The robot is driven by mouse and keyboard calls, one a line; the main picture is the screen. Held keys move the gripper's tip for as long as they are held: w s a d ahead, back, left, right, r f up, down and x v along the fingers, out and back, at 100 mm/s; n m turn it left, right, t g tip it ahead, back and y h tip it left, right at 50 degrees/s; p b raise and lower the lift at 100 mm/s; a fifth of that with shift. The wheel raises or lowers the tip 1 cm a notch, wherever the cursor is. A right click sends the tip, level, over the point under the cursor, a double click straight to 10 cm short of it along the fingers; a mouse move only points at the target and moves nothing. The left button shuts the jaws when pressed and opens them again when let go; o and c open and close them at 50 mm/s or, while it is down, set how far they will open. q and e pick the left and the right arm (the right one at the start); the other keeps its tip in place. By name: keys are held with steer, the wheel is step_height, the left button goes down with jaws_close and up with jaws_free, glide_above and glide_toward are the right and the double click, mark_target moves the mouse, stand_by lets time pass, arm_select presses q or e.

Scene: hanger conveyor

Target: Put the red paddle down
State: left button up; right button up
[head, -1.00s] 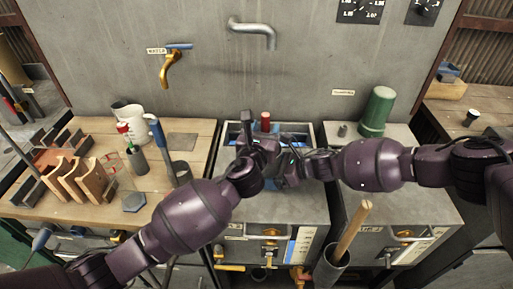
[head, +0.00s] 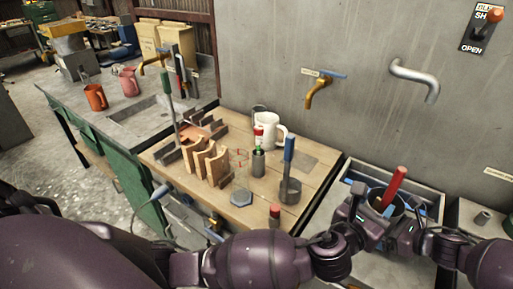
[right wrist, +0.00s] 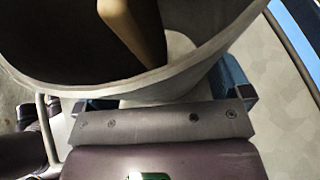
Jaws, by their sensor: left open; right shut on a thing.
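The red paddle (head: 396,184) shows as a red handle leaning to the right. It stands in a dark round pot over the sink at the right of the head view. My right gripper (head: 405,232) is shut on the pot's wall. In the right wrist view the grey pot (right wrist: 180,52) fills the top, with a wooden shaft (right wrist: 134,28) inside; the paddle's lower end is hidden. My left gripper (head: 357,205) is open, just left of the pot and the red handle, and appears empty.
The wooden bench (head: 312,182) at left holds a blue-handled tool in a small pot (head: 290,192), a white mug (head: 267,130), a wooden rack (head: 208,163) and a blue-grey hexagonal piece (head: 241,199). A brass tap (head: 318,92) and a steel spout (head: 414,78) stick out from the wall.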

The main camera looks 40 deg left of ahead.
arm_select(q)
steer(key=s+a+f+n+g+y, duration=0.1)
steer(key=s+a+f+n+g, duration=0.15)
steer(key=a+f+n, duration=0.6)
steer(key=s+a+f+n+g+y, duration=0.1)
steer(key=s+a+f+n, duration=0.3)
steer(key=n, duration=0.7)
steer(key=s+a+f+n+g+y, duration=0.2)
steer(key=s+a+f+n, duration=0.8)
steer(key=n, duration=0.8)
steer(key=s+a, duration=0.3)
steer(key=s, duration=0.1)
steer(key=shift+f+y, duration=0.2)
steer(key=shift+y, duration=0.1)
arm_select(e)
steer(key=o, duration=0.3)
steer(key=shift+d, duration=0.1)
